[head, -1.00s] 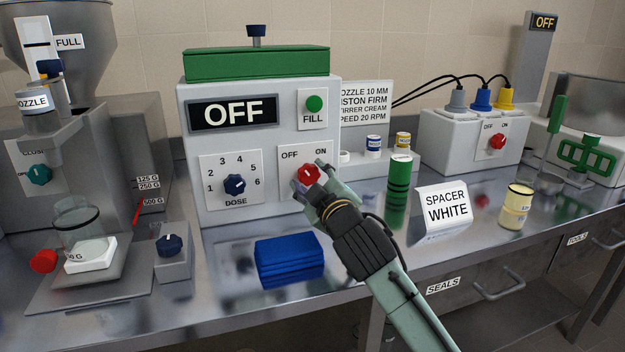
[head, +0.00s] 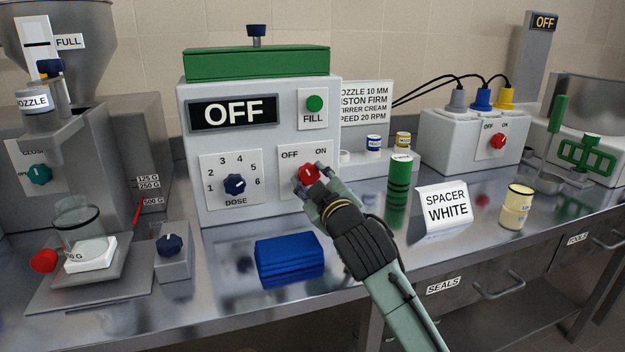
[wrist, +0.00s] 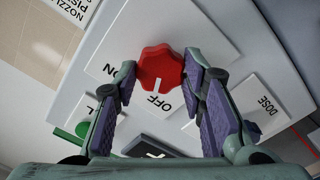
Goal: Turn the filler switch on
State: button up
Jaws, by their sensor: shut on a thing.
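The filler is a white box with a green lid (head: 258,64), and its display (head: 233,112) reads OFF. Its switch is a red lobed knob (head: 307,174) on a white plate marked OFF and ON; it also shows in the wrist view (wrist: 160,67). In the wrist view the knob's white mark points toward the word OFF. My gripper (head: 319,184) is at the knob, with one finger on each side, and is shut on it. In the wrist view my gripper (wrist: 160,72) has its fingertips at the knob's edges. The head view partly hides the knob's lower side.
The dose dial (head: 235,184) and green FILL button (head: 314,103) are close by on the same front. A blue folded cloth (head: 288,256) lies below. A green cylinder (head: 399,195) and the SPACER WHITE card (head: 445,208) stand to the right.

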jog(key=m+p, duration=0.1)
jog(key=m, duration=0.3)
jog(key=shift+m+p, duration=0.8)
jog(key=shift+m, duration=0.9)
jog(key=o, duration=1.1)
jog(key=shift+o, duration=0.2)
jog(key=shift+s, duration=0.1)
jog(key=v, duration=1.1)
jog(key=shift+s+d, duration=0.2)
jog(key=shift+s, duration=0.15)
